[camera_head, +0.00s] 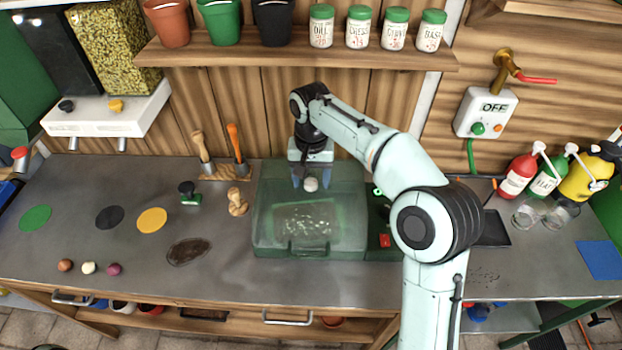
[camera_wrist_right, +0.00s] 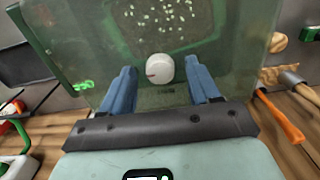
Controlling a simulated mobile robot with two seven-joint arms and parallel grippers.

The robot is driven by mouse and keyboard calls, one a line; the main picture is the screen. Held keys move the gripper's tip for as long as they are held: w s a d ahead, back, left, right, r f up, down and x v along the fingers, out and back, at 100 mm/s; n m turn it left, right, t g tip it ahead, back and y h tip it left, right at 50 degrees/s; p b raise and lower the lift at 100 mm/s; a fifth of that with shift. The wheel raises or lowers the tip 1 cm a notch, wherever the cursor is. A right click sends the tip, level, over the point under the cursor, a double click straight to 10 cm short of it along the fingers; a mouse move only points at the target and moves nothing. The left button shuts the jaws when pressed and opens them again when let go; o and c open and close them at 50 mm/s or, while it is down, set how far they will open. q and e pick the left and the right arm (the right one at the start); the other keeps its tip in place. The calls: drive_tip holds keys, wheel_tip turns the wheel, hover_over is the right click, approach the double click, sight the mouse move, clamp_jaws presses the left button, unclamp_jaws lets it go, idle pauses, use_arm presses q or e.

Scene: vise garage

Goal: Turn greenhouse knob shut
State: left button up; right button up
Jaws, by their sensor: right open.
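The greenhouse (camera_head: 266,225) is a green see-through box in the middle of the bench, with its lid down. Its knob (camera_head: 311,184) is a round white knob on the lid near the back. In the right wrist view the knob (camera_wrist_right: 159,67) has a small red mark on its left side. My right gripper (camera_head: 312,180) points down at the knob. In the wrist view its blue fingers (camera_wrist_right: 160,80) are open, one on each side of the knob, with gaps between. I cannot tell the height of the fingertips over the lid. My left gripper is not in view.
A wooden shelf (camera_head: 300,50) with pots and jars hangs behind my right arm. Spray bottles (camera_head: 548,178) stand at the right.

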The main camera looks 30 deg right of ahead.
drive_tip(key=shift+f, duration=0.1)
drive_tip(key=c, duration=1)
drive_tip(key=shift+c, duration=0.2)
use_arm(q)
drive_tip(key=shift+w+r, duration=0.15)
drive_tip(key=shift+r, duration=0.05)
use_arm(e)
drive_tip(key=n+p, duration=0.2)
drive_tip(key=n, duration=0.2)
drive_tip(key=shift+n, duration=0.4)
drive_tip(key=n+p, duration=0.2)
drive_tip(key=n, duration=0.7)
drive_tip(key=shift+p, duration=0.4)
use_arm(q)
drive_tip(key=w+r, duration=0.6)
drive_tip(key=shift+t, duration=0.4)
use_arm(e)
drive_tip(key=shift+n, duration=1.9)
